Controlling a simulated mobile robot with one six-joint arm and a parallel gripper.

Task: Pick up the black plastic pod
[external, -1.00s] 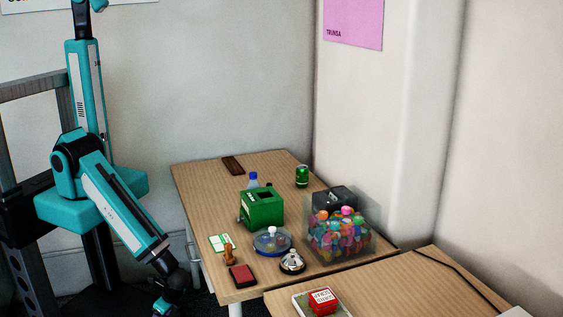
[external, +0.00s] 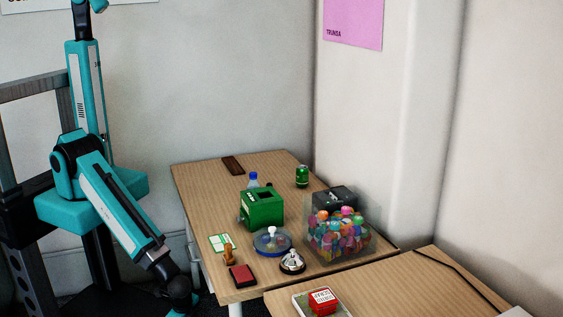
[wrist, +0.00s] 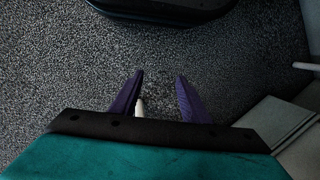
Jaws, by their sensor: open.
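My gripper (wrist: 160,82) is open and empty in the wrist view, its two purple fingers apart above grey speckled carpet. In the external view my forearm hangs left of the table and the gripper is cut off below the bottom edge. I cannot make out the black plastic pod for certain. A rounded black shape (wrist: 165,8) at the top of the wrist view is cut off and may be part of my base. A clear bin (external: 313,247) on the table holds many colored pods; no black one can be told among them.
On the wooden table (external: 205,190) are a green box (external: 262,210), a lidded dish (external: 267,247), a bell (external: 292,262), a red pad (external: 243,276) and a green can (external: 302,177). A second table (external: 410,285) with a red block (external: 322,299) adjoins. Carpet below my gripper looks clear.

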